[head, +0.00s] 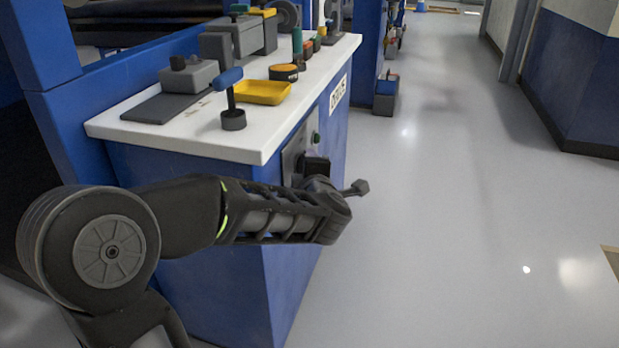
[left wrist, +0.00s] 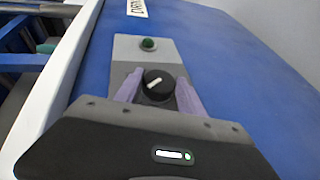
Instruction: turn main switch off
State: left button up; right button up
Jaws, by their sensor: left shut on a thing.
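The main switch is a round black knob with a white pointer line (left wrist: 157,85) on a grey panel (left wrist: 130,48) on the blue cabinet side. In the left wrist view its pointer is tilted, running from lower left to upper right. My left gripper (left wrist: 157,92) is shut on the knob, with one purple finger on each side of it. A green button (left wrist: 149,44) sits above the knob on the same panel. In the head view my left arm reaches across the cabinet front to the panel (head: 297,150), and the arm hides the knob and fingers. My right gripper is in neither view.
A white countertop (head: 190,138) overhangs the blue cabinet (head: 230,175). It holds a yellow tray (head: 262,93), a blue-handled lever (head: 231,100) and grey boxes (head: 188,75). The floor (head: 460,200) to the right is open, with a blue wall (head: 575,90) beyond.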

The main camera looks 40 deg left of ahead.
pick_arm(q)
jog(key=shift+f, duration=0.15)
jog(key=o, duration=1.4)
jog(key=shift+c, duration=0.2)
jog(key=p+v, duration=0.3)
jog(key=v, duration=0.5)
jog(key=shift+a, duration=0.1)
